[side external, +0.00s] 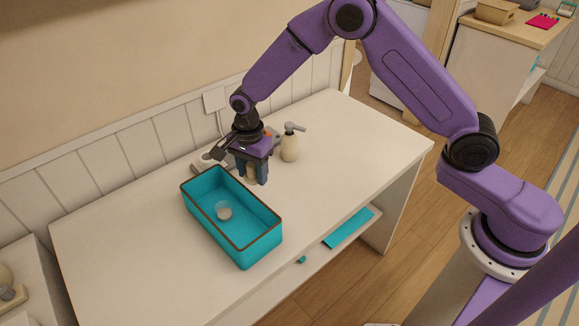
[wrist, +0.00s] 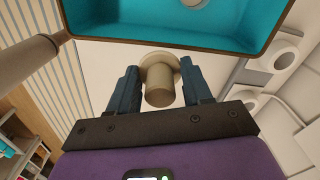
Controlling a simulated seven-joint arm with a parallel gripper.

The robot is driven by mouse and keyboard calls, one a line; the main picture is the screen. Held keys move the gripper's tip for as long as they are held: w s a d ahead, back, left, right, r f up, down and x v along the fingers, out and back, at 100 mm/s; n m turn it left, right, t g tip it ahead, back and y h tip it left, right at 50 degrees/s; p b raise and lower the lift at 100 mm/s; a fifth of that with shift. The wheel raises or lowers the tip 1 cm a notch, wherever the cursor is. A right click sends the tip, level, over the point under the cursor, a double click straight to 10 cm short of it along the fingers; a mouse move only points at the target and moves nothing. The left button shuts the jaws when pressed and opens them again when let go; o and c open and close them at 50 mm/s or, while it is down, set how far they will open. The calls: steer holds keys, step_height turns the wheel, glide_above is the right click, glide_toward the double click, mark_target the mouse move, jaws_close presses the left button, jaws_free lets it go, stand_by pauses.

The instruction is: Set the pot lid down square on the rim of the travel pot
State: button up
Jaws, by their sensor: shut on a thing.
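My gripper (side external: 252,178) is above the white table, just behind the teal bin (side external: 262,243). In the wrist view my gripper (wrist: 160,74) is shut on a small beige piece (wrist: 160,92), a short cylinder with a wider round part, which I take for the pot lid. In the side view the fingers mostly hide it. A small round pale piece (side external: 225,213) with a clear-looking upper part sits on the bin floor, probably the travel pot. It shows only partly at the top edge of the wrist view (wrist: 192,3). The held piece is outside the bin, apart from it.
A cream pump bottle (side external: 290,148) stands on the table (side external: 340,150) to the right of my gripper. Pale items (side external: 207,158) lie behind the bin, partly hidden. The bin's raised walls stand between my gripper and the piece inside. The table's right part is clear.

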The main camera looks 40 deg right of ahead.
steer(key=w+a+n, duration=0.1)
steer(key=w+a, duration=0.2)
steer(key=a, duration=0.5)
steer(key=shift+w, duration=0.35)
steer(key=shift+f, duration=0.1)
steer(key=shift+f, duration=2.85)
steer(key=shift+f, duration=1.2)
steer(key=o, duration=1.1)
